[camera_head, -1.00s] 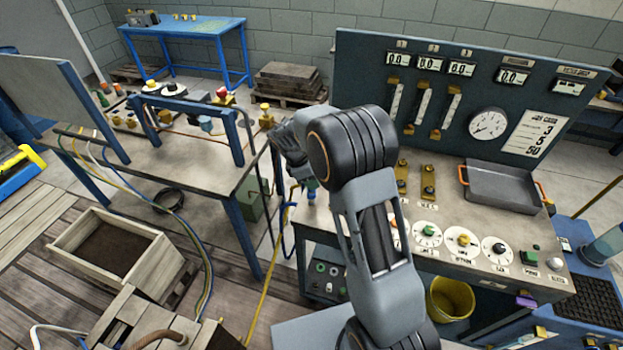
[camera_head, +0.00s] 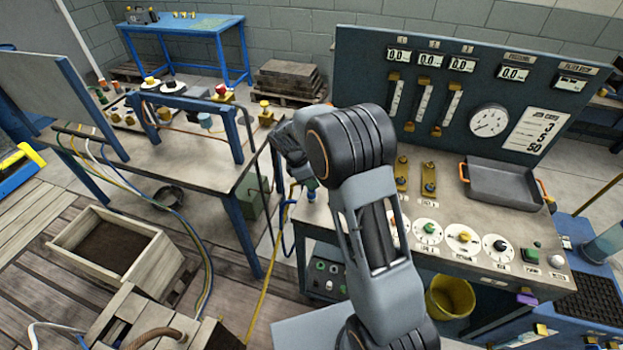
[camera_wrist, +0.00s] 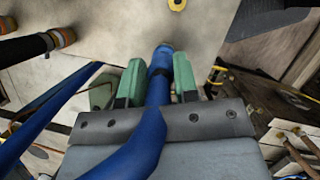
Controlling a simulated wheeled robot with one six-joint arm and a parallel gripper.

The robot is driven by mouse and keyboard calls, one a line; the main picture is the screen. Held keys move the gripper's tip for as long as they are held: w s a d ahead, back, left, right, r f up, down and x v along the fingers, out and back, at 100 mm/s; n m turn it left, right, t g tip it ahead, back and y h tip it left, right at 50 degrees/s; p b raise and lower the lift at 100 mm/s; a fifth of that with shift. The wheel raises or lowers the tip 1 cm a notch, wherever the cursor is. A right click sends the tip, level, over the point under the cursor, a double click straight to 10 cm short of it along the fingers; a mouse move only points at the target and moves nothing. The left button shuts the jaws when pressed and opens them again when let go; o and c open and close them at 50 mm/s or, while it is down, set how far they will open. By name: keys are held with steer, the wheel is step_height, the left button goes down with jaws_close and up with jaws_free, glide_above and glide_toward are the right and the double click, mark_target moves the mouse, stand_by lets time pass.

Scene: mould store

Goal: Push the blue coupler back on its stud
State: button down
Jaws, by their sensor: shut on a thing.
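The blue coupler (camera_wrist: 163,55) is between the green-tipped fingers of my gripper (camera_wrist: 158,75) in the wrist view. The gripper is shut on it. A blue hose (camera_wrist: 147,130) runs back from the coupler over the gripper body. In the head view, the blue coupler (camera_head: 311,191) shows small at the left edge of the right-hand bench (camera_head: 335,222), just below my gripper (camera_head: 303,178). I cannot make out the stud; whether the coupler is seated on it cannot be told.
Yellow valve fittings (camera_head: 402,173), knob dials (camera_head: 429,231) and a grey tray (camera_head: 503,190) are on the bench. A blue gauge panel (camera_head: 440,105) stands behind. A yellow bucket (camera_head: 450,297) is below. A second bench (camera_head: 215,180) is left, across a narrow gap.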

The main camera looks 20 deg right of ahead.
steer(key=shift+f, duration=0.6)
stand_by(1.6)
steer(key=c, duration=0.8)
jaws_free()
steer(key=b+v, duration=0.1)
steer(key=v, duration=1.3)
steer(key=shift+f, duration=0.1)
